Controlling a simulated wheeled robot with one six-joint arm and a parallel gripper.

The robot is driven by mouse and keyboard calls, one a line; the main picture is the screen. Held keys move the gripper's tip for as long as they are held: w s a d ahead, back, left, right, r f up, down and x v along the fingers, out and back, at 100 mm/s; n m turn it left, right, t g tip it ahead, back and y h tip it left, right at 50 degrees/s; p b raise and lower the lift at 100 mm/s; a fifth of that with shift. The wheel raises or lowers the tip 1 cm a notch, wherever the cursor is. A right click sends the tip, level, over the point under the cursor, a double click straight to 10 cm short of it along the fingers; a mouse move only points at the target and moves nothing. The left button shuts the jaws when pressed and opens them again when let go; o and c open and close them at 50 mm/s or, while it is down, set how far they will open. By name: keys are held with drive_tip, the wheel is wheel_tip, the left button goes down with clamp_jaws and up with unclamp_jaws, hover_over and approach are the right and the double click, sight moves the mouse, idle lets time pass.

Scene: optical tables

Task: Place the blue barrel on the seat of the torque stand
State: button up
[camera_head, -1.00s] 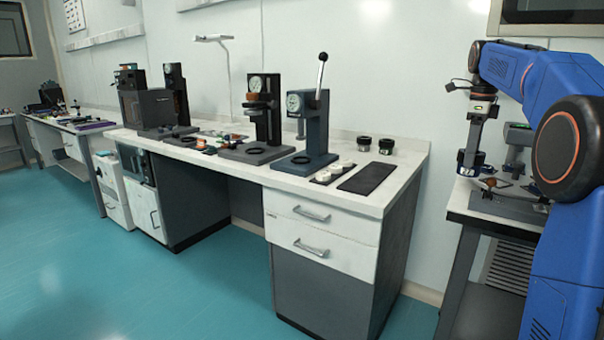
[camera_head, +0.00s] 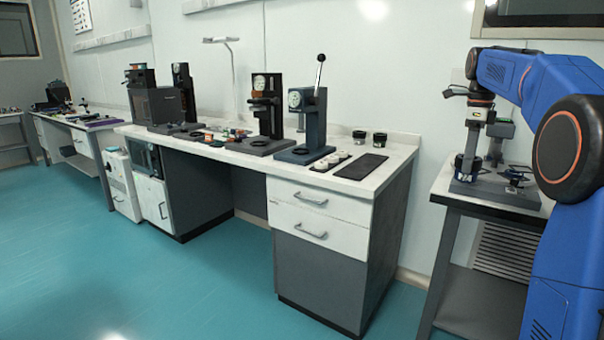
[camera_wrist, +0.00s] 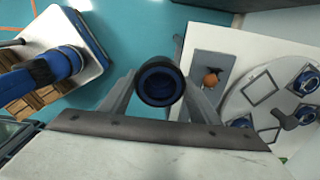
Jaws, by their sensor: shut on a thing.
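My gripper (camera_head: 472,142) hangs over the small table at the right in the head view. In the wrist view my gripper (camera_wrist: 161,95) is shut around a dark round barrel with a blue inner ring (camera_wrist: 160,83), seen end-on. In the head view the barrel (camera_head: 466,168) shows small and dark below the gripper, close above the grey plate on that table; contact cannot be told. Two dial-gauge stands, a black one (camera_head: 266,105) and a blue-grey one with a lever (camera_head: 311,123), stand on the long bench. I cannot tell which is the torque stand.
The small right table (camera_head: 440,187) carries a grey plate (camera_head: 497,193) with fixtures near my arm. The teal floor (camera_head: 200,275) is open.

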drive_tip(key=a+f+n, duration=0.6)
drive_tip(key=f+n, duration=0.2)
drive_tip(key=f, duration=1.4)
drive_tip(key=a+f+n, duration=0.6)
drive_tip(key=f+n, duration=0.2)
drive_tip(key=f, duration=1.5)
drive_tip(key=w+a+f+n, duration=0.1)
drive_tip(key=a+f+n, duration=0.5)
drive_tip(key=f, duration=1.6)
drive_tip(key=n, duration=0.3)
drive_tip(key=shift+f, duration=0.4)
